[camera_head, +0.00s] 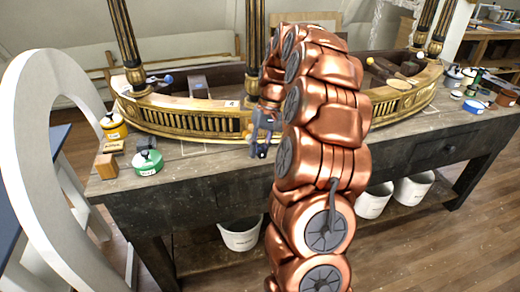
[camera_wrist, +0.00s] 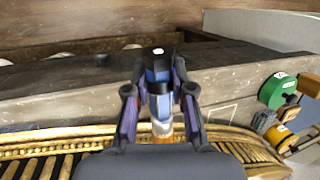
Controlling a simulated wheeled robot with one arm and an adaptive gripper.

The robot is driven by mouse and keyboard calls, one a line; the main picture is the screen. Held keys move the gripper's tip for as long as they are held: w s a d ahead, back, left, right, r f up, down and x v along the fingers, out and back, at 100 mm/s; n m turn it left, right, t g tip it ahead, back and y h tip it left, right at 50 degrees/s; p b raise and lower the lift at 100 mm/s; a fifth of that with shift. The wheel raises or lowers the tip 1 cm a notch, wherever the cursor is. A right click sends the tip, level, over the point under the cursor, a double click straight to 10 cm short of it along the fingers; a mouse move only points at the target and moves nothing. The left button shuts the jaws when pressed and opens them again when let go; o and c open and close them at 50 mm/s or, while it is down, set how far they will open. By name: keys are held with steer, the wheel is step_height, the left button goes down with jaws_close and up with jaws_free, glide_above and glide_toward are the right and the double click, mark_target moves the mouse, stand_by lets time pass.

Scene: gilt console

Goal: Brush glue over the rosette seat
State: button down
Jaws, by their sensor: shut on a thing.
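My gripper (camera_head: 262,138) hangs in front of the curved gilt console (camera_head: 190,118), near the middle of its front rail. In the wrist view my gripper (camera_wrist: 160,92) is shut on a slim upright tool (camera_wrist: 158,75), with a blue body, a dark end bearing a pale spot, and a coppery part lower down. It looks like a brush, but its bristles cannot be made out. The gilt rail (camera_wrist: 100,146) runs beneath it in the wrist view. I cannot pick out the rosette seat; my arm hides part of the rail.
The grey workbench (camera_head: 215,180) carries the console. At its left end stand a yellow pot (camera_head: 113,127), a green tin (camera_head: 148,162) and a wooden block (camera_head: 106,167). Several small pots and blocks crowd the right end. White buckets (camera_head: 240,234) stand below. A white arch (camera_head: 30,150) rises at left.

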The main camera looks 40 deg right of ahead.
mark_target(260, 155)
steer(key=shift+w+d, duration=0.4)
steer(key=shift+w, duration=0.15)
stand_by(0.7)
steer(key=shift+s+d+r+b, duration=0.55)
steer(key=shift+s+d+r, duration=0.35)
steer(key=shift+s+d, duration=1.5)
steer(key=shift+w+a, duration=2.35)
steer(key=shift+w, duration=0.05)
steer(key=shift+s+a+f+b, duration=0.1)
steer(key=shift+s+a+b, duration=0.7)
steer(key=shift+s, duration=0.25)
steer(key=shift+s+a+b, duration=0.3)
steer(key=shift+s+a, duration=0.2)
steer(key=shift+s, duration=0.2)
steer(key=shift+s+a+b, duration=0.3)
steer(key=shift+s+a, duration=0.2)
steer(key=shift+s, duration=0.15)
